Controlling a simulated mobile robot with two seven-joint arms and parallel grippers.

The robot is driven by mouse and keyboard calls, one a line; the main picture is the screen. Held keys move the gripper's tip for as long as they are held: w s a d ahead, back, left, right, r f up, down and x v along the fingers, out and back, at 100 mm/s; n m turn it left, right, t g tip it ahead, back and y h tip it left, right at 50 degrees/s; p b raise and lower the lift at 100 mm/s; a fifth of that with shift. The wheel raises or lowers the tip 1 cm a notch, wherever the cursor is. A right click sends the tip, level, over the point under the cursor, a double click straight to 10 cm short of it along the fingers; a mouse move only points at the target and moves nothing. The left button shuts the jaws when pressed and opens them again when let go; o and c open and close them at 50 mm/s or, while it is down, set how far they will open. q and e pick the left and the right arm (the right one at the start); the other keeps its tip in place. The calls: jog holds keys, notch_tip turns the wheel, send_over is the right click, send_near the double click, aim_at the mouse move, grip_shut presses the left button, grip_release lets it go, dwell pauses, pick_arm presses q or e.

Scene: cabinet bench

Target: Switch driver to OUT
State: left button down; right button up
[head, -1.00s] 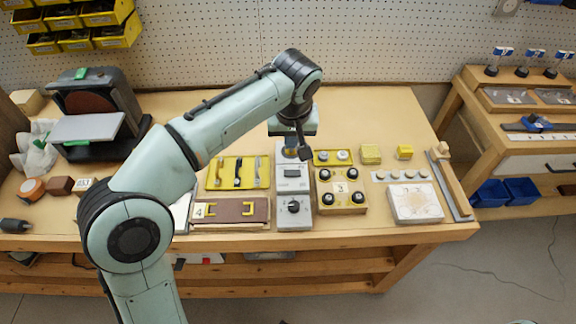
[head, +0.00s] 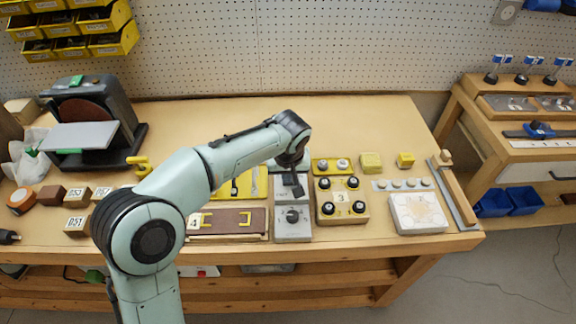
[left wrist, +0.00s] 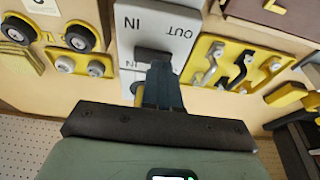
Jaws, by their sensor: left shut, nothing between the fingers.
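A narrow light-grey switch panel (head: 292,226) stands on the bench, with a round black knob (head: 292,216) on its near part. In the left wrist view the panel (left wrist: 165,22) carries IN and OUT lettering around a dark switch block (left wrist: 150,55). My left gripper (head: 298,191) is over the far part of the panel and hides much of it. In the left wrist view its shut fingertips (left wrist: 158,68) are right at the dark block, with nothing held. Whether they touch it I cannot tell. My right gripper is not in view.
To the left are a yellow tool tray (head: 255,183) and a brown panel with yellow handles (head: 235,222). A sander (head: 85,120) stands at the back left. The bench behind the panels is mostly clear.

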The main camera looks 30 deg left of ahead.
pick_arm(q)
jog(key=shift+f, duration=0.3)
